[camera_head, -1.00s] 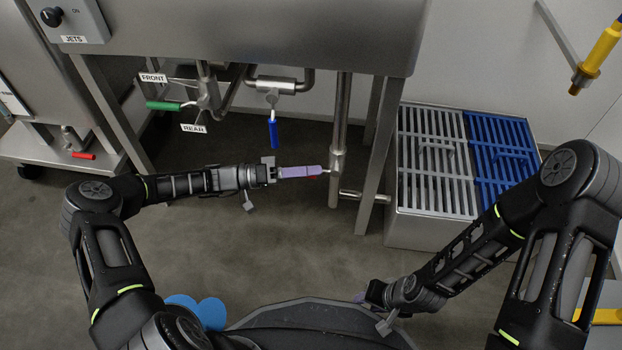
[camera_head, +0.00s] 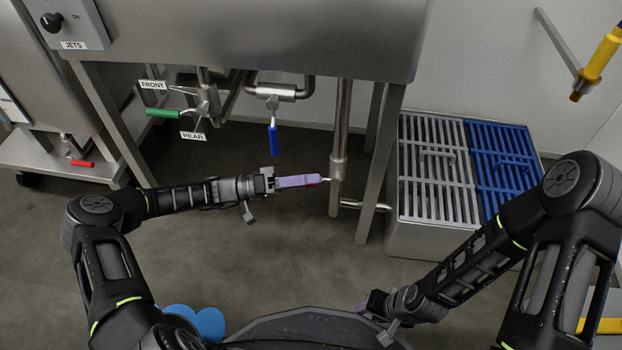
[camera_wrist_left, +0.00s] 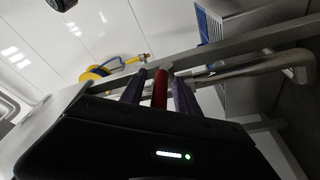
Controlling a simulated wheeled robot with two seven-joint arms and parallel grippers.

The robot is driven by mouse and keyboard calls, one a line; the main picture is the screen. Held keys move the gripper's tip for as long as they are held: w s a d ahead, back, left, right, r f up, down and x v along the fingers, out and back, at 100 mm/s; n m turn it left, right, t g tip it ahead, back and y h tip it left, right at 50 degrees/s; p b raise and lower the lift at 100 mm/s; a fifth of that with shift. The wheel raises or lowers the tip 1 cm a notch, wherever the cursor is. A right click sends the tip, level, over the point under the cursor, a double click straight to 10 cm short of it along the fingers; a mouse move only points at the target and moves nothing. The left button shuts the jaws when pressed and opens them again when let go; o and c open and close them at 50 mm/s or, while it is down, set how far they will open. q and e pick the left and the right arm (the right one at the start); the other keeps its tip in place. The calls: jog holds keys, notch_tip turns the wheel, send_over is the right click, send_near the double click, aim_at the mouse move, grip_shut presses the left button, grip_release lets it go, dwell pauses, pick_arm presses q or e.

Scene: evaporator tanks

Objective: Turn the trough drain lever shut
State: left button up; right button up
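The trough drain lever has a red handle (camera_head: 325,180) and joins the upright steel drain pipe (camera_head: 338,170) under the trough. Most of the handle is hidden behind my left gripper (camera_head: 300,181), which reaches in from the left at its height. In the left wrist view the red handle (camera_wrist_left: 160,88) lies lengthwise between the two purple fingers of my left gripper (camera_wrist_left: 159,92). The fingers flank it closely; whether both press on it is unclear. My right gripper (camera_head: 365,306) is low near my base, away from the lever, its fingers mostly hidden.
A green lever (camera_head: 163,113) and a blue lever (camera_head: 272,139) hang under the tank to the left. Another red lever (camera_head: 82,162) is on the far-left unit. A steel leg (camera_head: 378,160) and a grated floor box (camera_head: 440,175) stand to the right. Floor below is clear.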

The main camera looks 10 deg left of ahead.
pick_arm(q)
jog(key=p+v, duration=0.1)
jog(key=v, duration=0.6)
jog(key=shift+a, duration=0.2)
jog(key=shift+s+p, duration=0.1)
jog(key=shift+p, duration=0.3)
